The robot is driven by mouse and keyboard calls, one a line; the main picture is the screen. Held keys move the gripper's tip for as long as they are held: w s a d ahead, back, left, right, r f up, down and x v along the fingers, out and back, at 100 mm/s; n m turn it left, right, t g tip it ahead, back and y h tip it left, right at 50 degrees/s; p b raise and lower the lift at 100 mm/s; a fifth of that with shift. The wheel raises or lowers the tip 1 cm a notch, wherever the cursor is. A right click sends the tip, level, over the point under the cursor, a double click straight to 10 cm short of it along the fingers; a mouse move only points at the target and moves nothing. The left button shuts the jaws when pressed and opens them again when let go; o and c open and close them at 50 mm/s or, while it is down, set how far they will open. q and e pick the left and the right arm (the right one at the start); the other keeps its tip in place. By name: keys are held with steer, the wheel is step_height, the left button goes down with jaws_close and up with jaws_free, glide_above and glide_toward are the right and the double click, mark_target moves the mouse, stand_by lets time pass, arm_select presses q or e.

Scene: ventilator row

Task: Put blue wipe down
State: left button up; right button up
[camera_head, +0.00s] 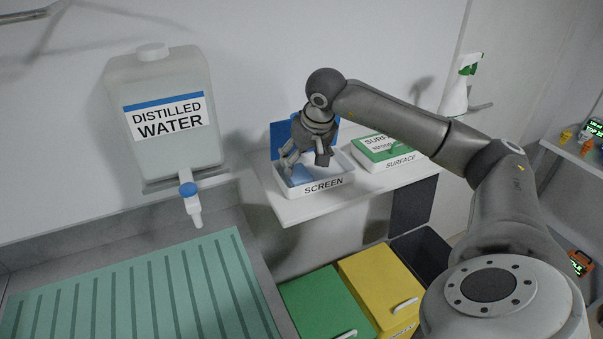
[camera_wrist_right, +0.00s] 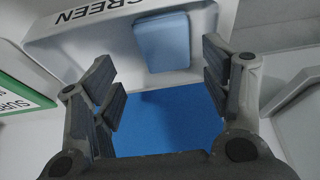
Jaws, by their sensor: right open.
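The blue wipe (camera_wrist_right: 161,42) is a light blue folded pad lying in the white tray labelled SCREEN (camera_head: 324,186). It also shows in the head view (camera_head: 299,174), partly hidden by my gripper. My right gripper (camera_head: 304,164) is over the tray with its fingers pointing down. In the wrist view the right gripper (camera_wrist_right: 160,85) has its fingers wide apart, with nothing between them, and the wipe lies beyond the fingertips. My left gripper is not in view.
A SURFACE box (camera_head: 399,162) with a green-and-white pack stands right of the tray on the white shelf (camera_head: 290,211). A distilled water container (camera_head: 165,120) hangs at left. Green (camera_head: 318,300) and yellow (camera_head: 375,285) bins stand below. A spray bottle (camera_head: 456,97) is at the back right.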

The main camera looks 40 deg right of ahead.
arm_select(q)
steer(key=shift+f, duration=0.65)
arm_select(e)
steer(key=v, duration=0.6)
